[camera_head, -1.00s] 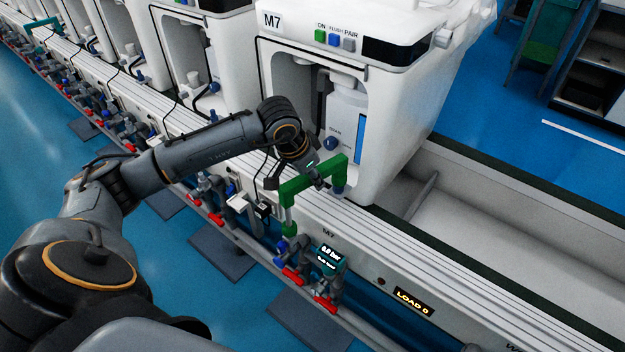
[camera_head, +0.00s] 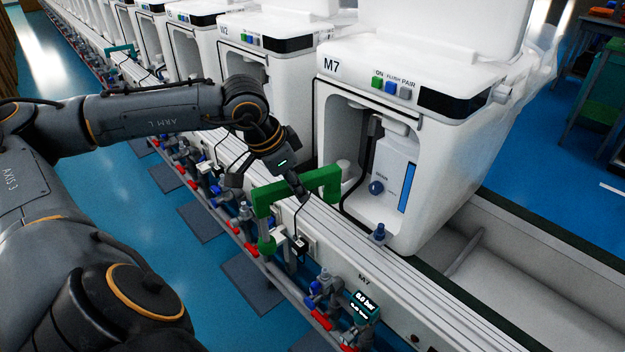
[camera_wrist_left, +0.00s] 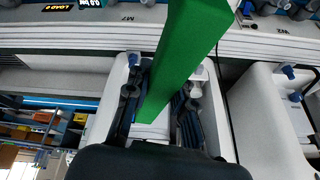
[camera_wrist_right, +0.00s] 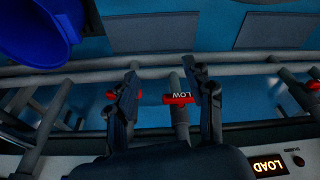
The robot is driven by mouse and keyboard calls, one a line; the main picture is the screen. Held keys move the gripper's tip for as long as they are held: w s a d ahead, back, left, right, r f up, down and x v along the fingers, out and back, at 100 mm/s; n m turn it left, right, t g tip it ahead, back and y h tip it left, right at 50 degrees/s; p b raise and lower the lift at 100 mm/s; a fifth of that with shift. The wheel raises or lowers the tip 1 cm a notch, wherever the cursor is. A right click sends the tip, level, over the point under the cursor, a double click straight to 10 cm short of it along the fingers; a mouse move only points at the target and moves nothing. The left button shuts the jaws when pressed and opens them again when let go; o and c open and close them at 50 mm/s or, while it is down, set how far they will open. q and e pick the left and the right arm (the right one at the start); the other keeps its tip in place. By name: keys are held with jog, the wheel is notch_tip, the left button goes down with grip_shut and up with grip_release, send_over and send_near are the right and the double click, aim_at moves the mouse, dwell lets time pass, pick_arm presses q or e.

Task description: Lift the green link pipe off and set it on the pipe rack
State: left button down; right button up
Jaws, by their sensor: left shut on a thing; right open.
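The green link pipe (camera_head: 282,193) is an angular bridge with a downturned end on each side. My left gripper (camera_head: 298,190) is shut on its middle bar and holds it in the air, left of unit M7 and above the white rail. In the left wrist view the green pipe (camera_wrist_left: 178,62) passes between the two dark fingers. A bare blue fitting (camera_head: 379,234) stands in front of M7. My right gripper (camera_wrist_right: 165,95) shows only in its own wrist view, open and empty, with a red LOW valve handle beyond its fingers. I cannot make out the pipe rack.
Unit M7 (camera_head: 425,150) stands close to the right of the pipe, with more white units behind it. Valves with red handles and a pressure display (camera_head: 365,305) line the front of the rail. Blue floor (camera_head: 200,265) lies open at the left. A dark bench stands far right.

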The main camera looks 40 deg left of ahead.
pick_arm(q)
jog(key=shift+s+a+r, duration=0.2)
jog(key=shift+s+a, duration=0.05)
jog(key=shift+r, duration=0.1)
jog(key=shift+r+p, duration=0.35)
jog(key=shift+r, duration=0.1)
jog(key=shift+r+p, duration=0.35)
jog(key=shift+r, duration=0.55)
jog(key=shift+r+p, duration=0.45)
jog(key=shift+p, duration=0.15)
jog(key=shift+r+p, duration=0.35)
jog(key=shift+r, duration=0.25)
pick_arm(e)
jog(key=s+f, duration=0.6)
jog(key=f, duration=0.3)
jog(key=shift+s+d+f+g, duration=0.15)
jog(key=shift+d+f+g, duration=0.25)
